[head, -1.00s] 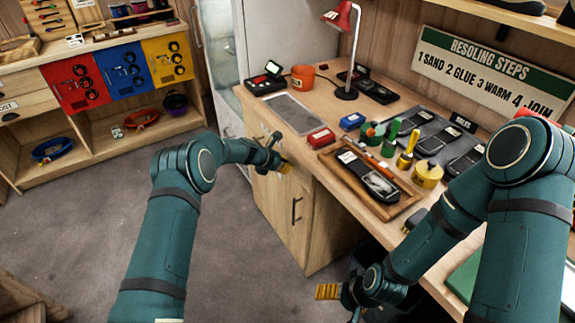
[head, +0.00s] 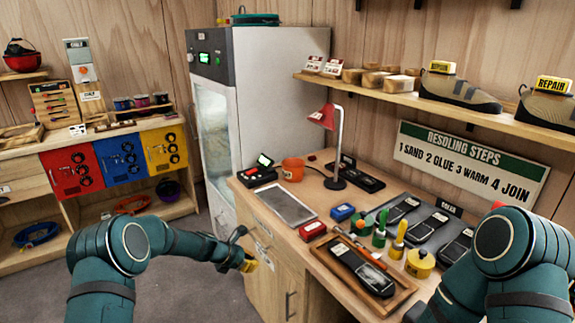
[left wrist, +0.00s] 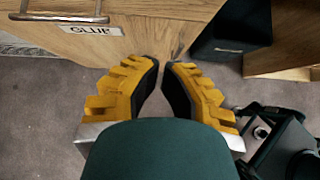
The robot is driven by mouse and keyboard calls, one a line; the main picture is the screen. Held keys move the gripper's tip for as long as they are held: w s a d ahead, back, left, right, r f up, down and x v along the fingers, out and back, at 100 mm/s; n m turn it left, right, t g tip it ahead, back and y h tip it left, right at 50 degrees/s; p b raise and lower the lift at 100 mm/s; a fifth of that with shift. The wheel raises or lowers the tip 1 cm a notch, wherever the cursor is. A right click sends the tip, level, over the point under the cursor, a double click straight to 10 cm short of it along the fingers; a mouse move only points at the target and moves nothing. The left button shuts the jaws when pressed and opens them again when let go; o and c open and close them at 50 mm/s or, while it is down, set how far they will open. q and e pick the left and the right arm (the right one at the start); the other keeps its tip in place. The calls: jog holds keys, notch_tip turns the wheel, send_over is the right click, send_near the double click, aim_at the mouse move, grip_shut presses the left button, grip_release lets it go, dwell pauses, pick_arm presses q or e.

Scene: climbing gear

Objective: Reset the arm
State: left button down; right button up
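My left arm (head: 107,250) comes in from the lower left in the head view. It ends in my left gripper (head: 249,263), which has yellow fingers and hangs in front of the wooden workbench cabinet, below the tabletop. In the left wrist view, the left gripper (left wrist: 161,66) shows a narrow gap between its dark pads, with only floor between them. It holds nothing. A labelled drawer front (left wrist: 125,35) lies beyond the fingers. My right arm (head: 505,245) is at the lower right in the head view, over the bench front; its gripper is out of frame.
A shelf (head: 450,108) with shoes hangs above. A grey cabinet (head: 280,100) stands behind. The floor (head: 185,290) at left is clear.

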pick_arm(q)
jog(key=s+d+f+m+g+y, duration=0.1)
jog(key=s+f+m, duration=0.2)
jog(key=s+m, duration=0.35)
jog(key=s+d+f+m+g+y, duration=0.1)
jog(key=s+f+m, duration=0.25)
jog(key=s, duration=0.65)
jog(key=s+d+f+m+g+y, duration=0.1)
jog(key=s+f+m+g+y, duration=0.15)
jog(key=s+m, duration=0.45)
jog(key=s+d+m, duration=0.1)
jog(key=s+m, duration=0.2)
jog(key=s, duration=0.3)
jog(key=s+d+r+m+h, duration=0.1)
jog(key=s+m, duration=0.2)
jog(key=s, duration=0.4)
jog(key=shift+s+d+t, duration=0.25)
jog(key=shift+s+t, duration=0.05)
jog(key=shift+t, duration=0.05)
pick_arm(e)
jog(key=shift+c, duration=0.4)
